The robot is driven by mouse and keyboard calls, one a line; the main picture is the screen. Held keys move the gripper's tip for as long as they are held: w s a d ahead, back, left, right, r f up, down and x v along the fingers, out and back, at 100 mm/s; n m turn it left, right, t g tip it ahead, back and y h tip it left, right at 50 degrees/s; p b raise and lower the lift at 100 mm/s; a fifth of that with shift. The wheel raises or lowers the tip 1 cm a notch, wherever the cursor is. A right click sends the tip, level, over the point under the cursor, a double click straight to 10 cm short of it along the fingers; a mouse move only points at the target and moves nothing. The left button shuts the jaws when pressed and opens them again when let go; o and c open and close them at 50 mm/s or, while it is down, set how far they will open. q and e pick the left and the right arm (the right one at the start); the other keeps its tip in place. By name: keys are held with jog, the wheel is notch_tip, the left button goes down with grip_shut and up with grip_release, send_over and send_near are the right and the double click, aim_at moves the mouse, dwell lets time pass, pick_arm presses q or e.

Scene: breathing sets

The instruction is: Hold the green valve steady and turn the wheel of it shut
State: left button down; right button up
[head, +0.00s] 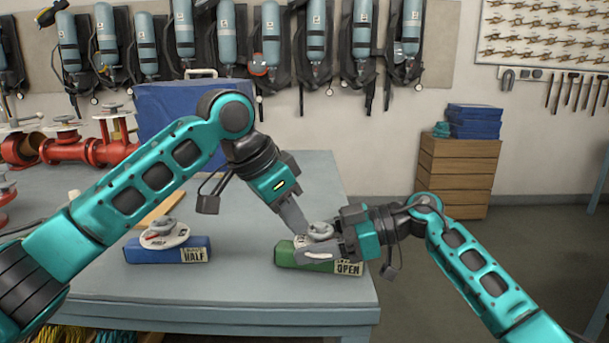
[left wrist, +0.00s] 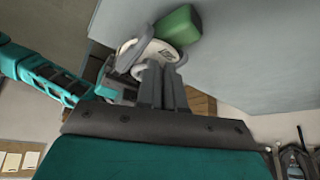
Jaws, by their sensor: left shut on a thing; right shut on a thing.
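The green valve (head: 300,264) lies at the front right of the table, with a label reading "OPEN" on its front. Its grey wheel (head: 320,230) is on top, above a white disc. My left gripper (head: 304,232) reaches down from the upper left and is shut at the wheel's rim. In the left wrist view its fingers (left wrist: 162,75) are close together beside the white disc (left wrist: 163,56), with the green body (left wrist: 180,24) beyond. My right gripper (head: 312,252) comes in from the right, one finger across the valve's front. Its other finger is mostly hidden.
A blue valve (head: 150,256) with a label reading "HALF" stands to the left on the table (head: 240,305). A blue case (head: 180,105) and red pipes (head: 75,152) are further back. The table's right edge is near the green valve.

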pick_arm(q)
jog(key=shift+a+f, duration=0.15)
jog(key=shift+f, duration=0.2)
jog(key=shift+a, duration=0.2)
notch_tip(320, 180, up, 6)
jog(key=shift+r, duration=0.15)
jog(key=shift+s, duration=0.1)
jog(key=s+d+f, duration=0.1)
jog(key=s+f, duration=0.2)
jog(key=f, duration=0.3)
jog(key=shift+d, duration=0.4)
dwell(0.3)
jog(key=shift+w+d, duration=0.25)
jog(key=shift+w, duration=0.15)
dwell(1.0)
jog(key=shift+w+a, duration=0.15)
